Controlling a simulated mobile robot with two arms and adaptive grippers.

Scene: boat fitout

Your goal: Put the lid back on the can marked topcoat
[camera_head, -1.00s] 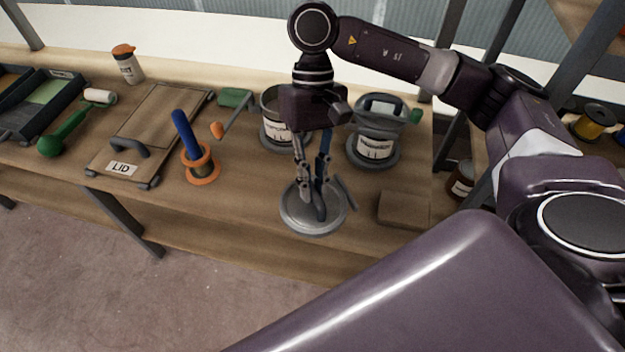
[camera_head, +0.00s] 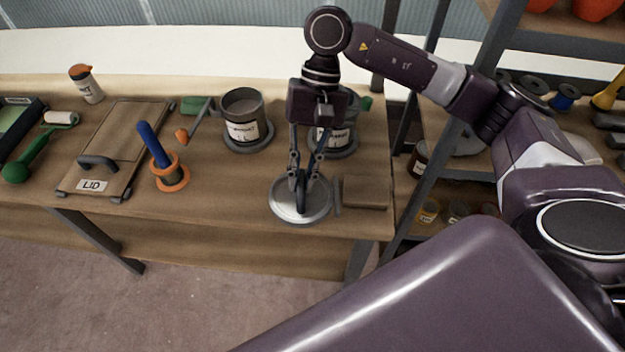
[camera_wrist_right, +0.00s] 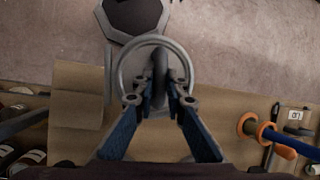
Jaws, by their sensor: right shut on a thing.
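A round grey metal lid (camera_head: 286,210) with an upright dark handle is in my right gripper (camera_head: 301,176). The fingers are shut on the handle; the lid lies flat below them, over the front part of the bench. It also shows in the wrist view (camera_wrist_right: 124,62), reaching across the bench edge. Whether it clears the bench top is hard to tell. An open can (camera_head: 242,133) with a white label stands behind and left of the gripper. A second labelled can (camera_head: 343,140) is partly hidden behind the gripper. Both labels are too blurred to read surely. My left gripper is out of view.
A board marked LID (camera_head: 125,130) lies left on the bench. An orange-ringed tool with a blue handle (camera_head: 155,146) stands between it and the lid. A brown block (camera_head: 365,193) is right of the lid. Shelves (camera_head: 465,165) stand beyond the bench's right end.

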